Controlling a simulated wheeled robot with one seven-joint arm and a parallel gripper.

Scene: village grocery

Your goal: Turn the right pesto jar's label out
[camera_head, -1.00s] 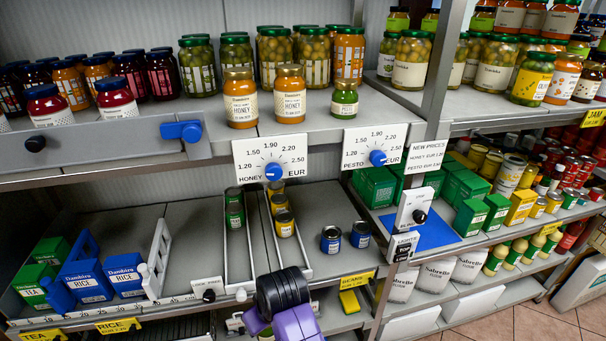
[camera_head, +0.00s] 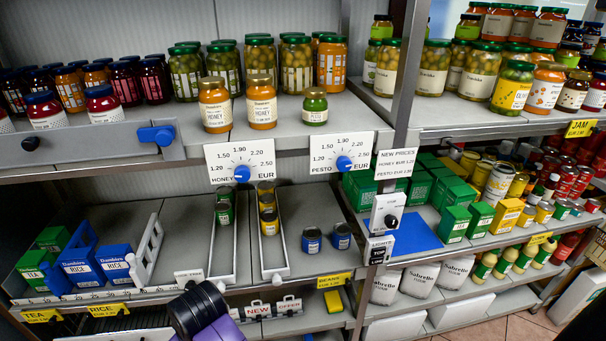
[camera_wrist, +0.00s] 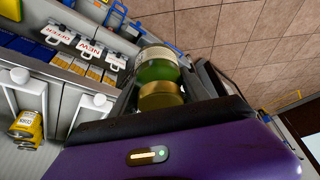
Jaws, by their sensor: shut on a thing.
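In the wrist view my gripper (camera_wrist: 165,92) is shut on a green jar (camera_wrist: 158,69) with a gold-coloured end, held between the dark fingers. I cannot read a label on it. In the head view only my dark and purple wrist shows, low in front of the lower shelf; fingers and held jar are hidden there.
Two honey jars (camera_head: 238,103) stand left of the shelf pesto jar, with tall olive jars (camera_head: 295,62) behind. The pesto price dial (camera_head: 343,163) hangs below the shelf edge. A metal upright (camera_head: 408,80) is to the right. Front shelf space right of the pesto jar is clear.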

